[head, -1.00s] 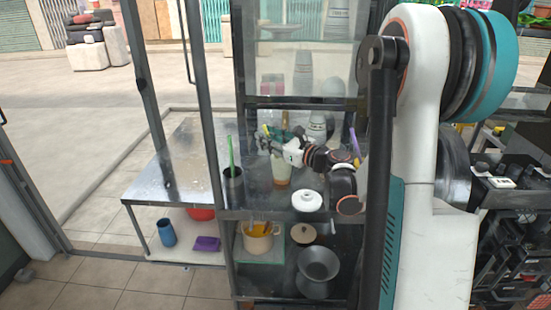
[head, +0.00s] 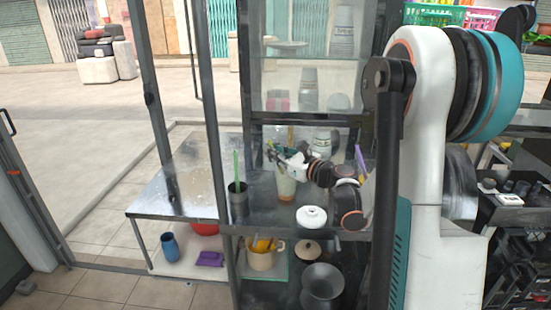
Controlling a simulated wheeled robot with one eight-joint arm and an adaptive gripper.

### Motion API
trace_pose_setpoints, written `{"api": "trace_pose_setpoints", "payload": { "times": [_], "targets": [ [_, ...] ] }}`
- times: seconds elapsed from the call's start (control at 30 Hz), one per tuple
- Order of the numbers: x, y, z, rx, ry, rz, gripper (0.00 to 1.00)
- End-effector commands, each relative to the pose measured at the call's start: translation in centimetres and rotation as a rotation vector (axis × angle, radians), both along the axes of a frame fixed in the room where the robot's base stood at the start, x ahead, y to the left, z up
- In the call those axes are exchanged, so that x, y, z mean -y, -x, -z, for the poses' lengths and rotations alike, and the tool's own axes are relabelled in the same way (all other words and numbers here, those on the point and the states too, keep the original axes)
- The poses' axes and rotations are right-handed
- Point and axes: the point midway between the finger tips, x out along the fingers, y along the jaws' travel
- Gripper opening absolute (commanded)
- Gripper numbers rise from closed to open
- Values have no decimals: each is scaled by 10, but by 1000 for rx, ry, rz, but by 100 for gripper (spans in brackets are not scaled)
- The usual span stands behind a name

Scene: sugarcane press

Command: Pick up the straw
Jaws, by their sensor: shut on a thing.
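My gripper (head: 276,154) is inside the stall, just above and behind the rim of a cup with pale green and orange contents (head: 286,186). Its fingers are small in the view and are shut on a thin straw, whose outline is hard to make out. A green straw (head: 236,165) stands upright in a dark metal cup (head: 238,198) left of my gripper.
The metal table (head: 165,192) has free room.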

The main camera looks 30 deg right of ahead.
Motion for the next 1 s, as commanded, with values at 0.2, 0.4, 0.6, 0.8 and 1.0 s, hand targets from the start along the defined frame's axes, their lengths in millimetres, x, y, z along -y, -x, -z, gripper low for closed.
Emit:
{"api": "trace_pose_setpoints", "payload": {
  "times": [0.2, 0.4, 0.6, 0.8, 1.0],
  "targets": [
    [0, 0, -23, 0, 0, 0, 1],
    [0, 0, -59, 0, 0, 0, 1],
    [0, 0, -99, 0, 0, 0, 1],
    [0, 0, -141, 0, 0, 0, 1],
    [0, 0, -176, 0, 0, 0, 1]
  ]
}}
